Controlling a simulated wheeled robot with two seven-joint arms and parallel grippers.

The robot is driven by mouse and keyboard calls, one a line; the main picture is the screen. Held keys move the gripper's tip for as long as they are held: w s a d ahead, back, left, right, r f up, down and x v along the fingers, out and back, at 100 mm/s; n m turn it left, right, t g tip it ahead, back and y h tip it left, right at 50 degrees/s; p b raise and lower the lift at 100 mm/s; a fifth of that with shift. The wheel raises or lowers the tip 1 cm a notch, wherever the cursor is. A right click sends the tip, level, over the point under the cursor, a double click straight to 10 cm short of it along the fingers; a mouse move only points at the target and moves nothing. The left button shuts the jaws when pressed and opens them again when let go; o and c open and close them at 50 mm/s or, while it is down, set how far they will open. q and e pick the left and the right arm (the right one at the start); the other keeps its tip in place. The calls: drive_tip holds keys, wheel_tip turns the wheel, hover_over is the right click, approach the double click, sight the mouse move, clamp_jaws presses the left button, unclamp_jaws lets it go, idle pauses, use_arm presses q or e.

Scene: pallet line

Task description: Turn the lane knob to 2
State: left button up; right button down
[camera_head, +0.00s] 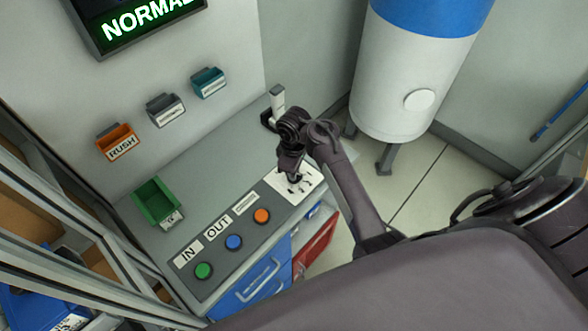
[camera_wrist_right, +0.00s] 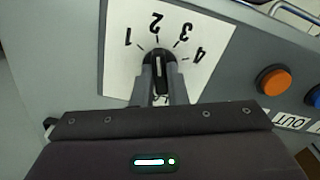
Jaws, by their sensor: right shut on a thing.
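The lane knob (camera_wrist_right: 158,58) is black with a pale pointer line. It sits on a white dial plate (camera_wrist_right: 215,22) marked 1, 2, 3 and 4. In the right wrist view the pointer line runs up the picture, roughly toward the 2. My right gripper (camera_wrist_right: 160,82) is shut on the knob, one finger on each side, hiding its lower part. In the head view my right gripper (camera_head: 293,178) comes down onto the dial plate (camera_head: 281,184) at the console's right end; the knob is mostly hidden there. My left gripper is out of view.
Green, blue and orange buttons (camera_head: 262,216) line the console (camera_head: 220,262) left of the dial. A green bin (camera_head: 157,203) stands behind them. A grey lever with a white handle (camera_head: 278,97) is behind my right arm. Small wall bins and a NORMAL sign (camera_head: 145,17) are above.

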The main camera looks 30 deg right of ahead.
idle(0.3)
drive_tip(key=c, duration=1.4)
unclamp_jaws()
drive_tip(key=shift+c, duration=0.2)
